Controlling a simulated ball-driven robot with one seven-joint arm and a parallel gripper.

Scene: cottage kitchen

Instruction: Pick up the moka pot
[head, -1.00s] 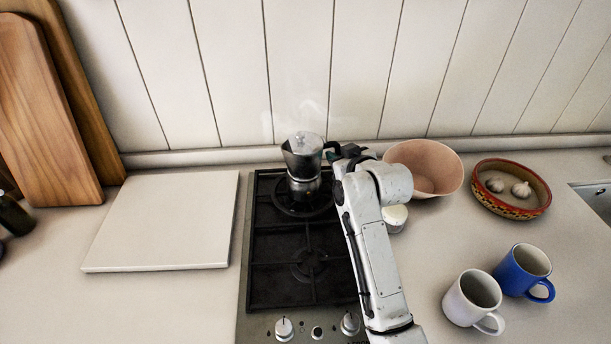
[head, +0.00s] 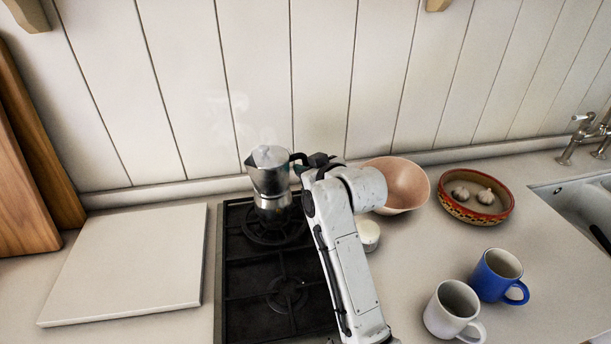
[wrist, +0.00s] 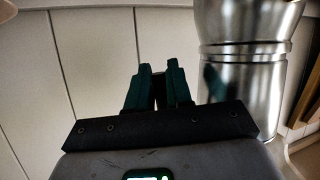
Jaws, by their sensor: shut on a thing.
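The moka pot (head: 268,178) is silver metal with a dark handle on its right side. It is upright over the back burner of the hob and appears to be slightly above the grate. My gripper (head: 304,165) is at the pot's right side, shut on its handle; my own wrist partly hides the grip. In the wrist view, the dark green fingers (wrist: 158,84) are close together, and the pot's shiny body (wrist: 243,85) stands just right of them.
A white board (head: 130,262) lies left of the black hob (head: 250,308). A pink bowl (head: 407,184), a small white pot (head: 368,236) and a patterned dish (head: 477,210) with garlic stand to the right. White (head: 454,311) and blue (head: 497,275) mugs are at front right.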

